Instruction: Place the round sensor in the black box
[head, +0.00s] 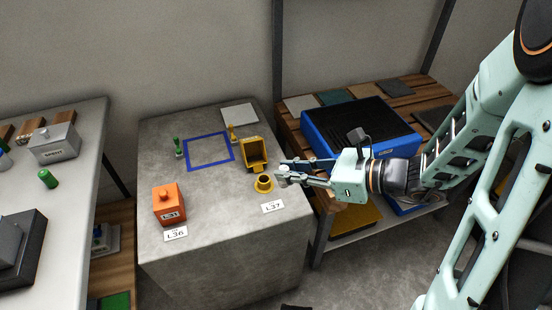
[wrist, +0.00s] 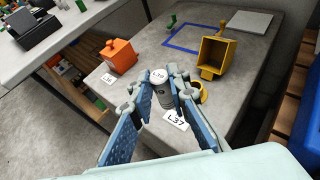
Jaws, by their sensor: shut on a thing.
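My gripper (head: 283,172) is above the right side of the grey stone table, near the yellow round holder (head: 263,184). In the wrist view its fingertips (wrist: 165,82) are closed around a small pale round piece with a white top (wrist: 158,76), which appears to be the round sensor. In the head view the piece is small and partly hidden by the fingers. A dark box-like object (head: 20,252) with a grey part on it stands on the left table, cut off by the picture edge. I cannot tell for sure that it is the black box.
An open yellow box (head: 254,150) stands behind the round holder. An orange block with a knob (head: 169,206) stands at the left of the stone table. A blue case with a black top (head: 360,130) sits on the right bench. The blue-outlined square (head: 208,151) is empty.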

